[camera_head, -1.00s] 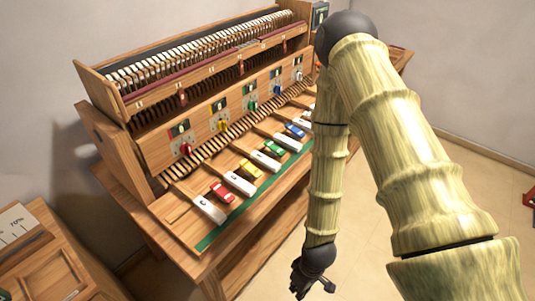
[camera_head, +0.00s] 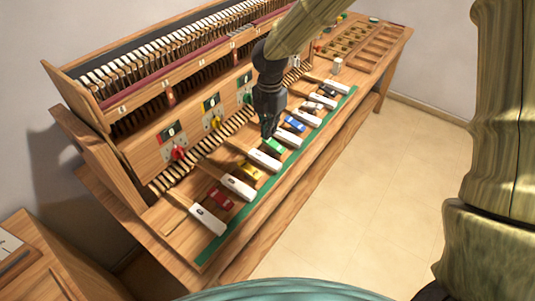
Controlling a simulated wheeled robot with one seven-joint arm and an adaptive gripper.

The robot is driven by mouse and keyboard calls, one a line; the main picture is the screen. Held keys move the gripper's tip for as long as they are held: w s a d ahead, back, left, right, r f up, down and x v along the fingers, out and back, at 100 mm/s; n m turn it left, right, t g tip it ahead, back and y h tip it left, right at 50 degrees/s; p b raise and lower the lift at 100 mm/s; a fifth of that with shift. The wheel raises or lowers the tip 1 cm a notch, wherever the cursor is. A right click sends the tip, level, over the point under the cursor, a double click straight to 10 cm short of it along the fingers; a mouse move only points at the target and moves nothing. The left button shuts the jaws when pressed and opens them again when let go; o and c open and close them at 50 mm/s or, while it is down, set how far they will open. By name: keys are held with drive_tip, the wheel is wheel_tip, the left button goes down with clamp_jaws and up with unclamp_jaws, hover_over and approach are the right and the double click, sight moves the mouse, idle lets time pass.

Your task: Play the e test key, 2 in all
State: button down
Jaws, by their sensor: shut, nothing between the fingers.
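The test keys form a row of white and coloured keys along the front of the wooden bench. The third white key from the near left, taken to be the e test key (camera_head: 265,159), lies between the yellow key (camera_head: 249,172) and the green key (camera_head: 273,146). Its letter is too small to read surely. My dark gripper (camera_head: 267,134) is shut and empty, pointing down close to the back of the green key, slightly behind and right of the e key. I cannot tell whether it touches a key.
Other keys stand close on both sides, including a red key (camera_head: 220,197) and a blue key (camera_head: 295,123). Behind them rises a wooden panel with coloured knobs, such as a red knob (camera_head: 178,153). A small pale cylinder (camera_head: 336,66) stands beyond. The floor (camera_head: 330,215) in front is clear.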

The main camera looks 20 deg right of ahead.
sight(270, 165)
idle(0.4)
wheel_tip(270, 165, down, 13)
drive_tip(key=p, duration=0.4)
drive_tip(key=shift+f, duration=0.4)
idle(0.3)
drive_tip(key=shift+s+d+f, duration=0.1)
drive_tip(key=shift+f, duration=0.55)
drive_tip(key=shift+r, duration=0.2)
drive_tip(key=shift+r+p, duration=0.65)
drive_tip(key=shift+p, duration=0.05)
